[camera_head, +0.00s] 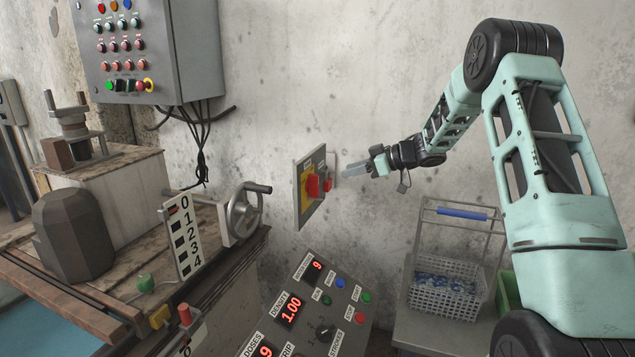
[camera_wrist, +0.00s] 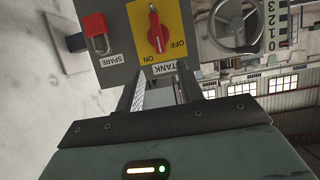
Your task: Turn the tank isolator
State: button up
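The tank isolator (camera_wrist: 157,32) is a red rotary handle on a yellow plate with ON and OFF marks, above a TANK label, which appears upside down in the wrist view. The handle lies roughly upright in that view; I cannot tell which mark it points to. In the head view the isolator (camera_head: 312,185) is on a grey panel (camera_head: 299,212) by the wall. My gripper (camera_head: 351,173) is just right of the panel, apart from the handle. In the wrist view my gripper's fingers (camera_wrist: 160,80) are spread and empty, below the handle in the picture.
A red padlock (camera_wrist: 97,43) hangs beside the isolator, by a SPARE label. A handwheel (camera_head: 242,215) stands left of the panel. A sloped console (camera_head: 322,310) with red displays lies below. A wire basket (camera_head: 447,297) sits at the lower right. Bare wall (camera_head: 385,90) is above my gripper.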

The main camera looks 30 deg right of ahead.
aim_at(318, 178)
jog(key=b+x, duration=0.1)
jog(key=x, duration=1)
jog(key=shift+b, duration=0.3)
jog(key=shift+c, duration=0.4)
grip_shut()
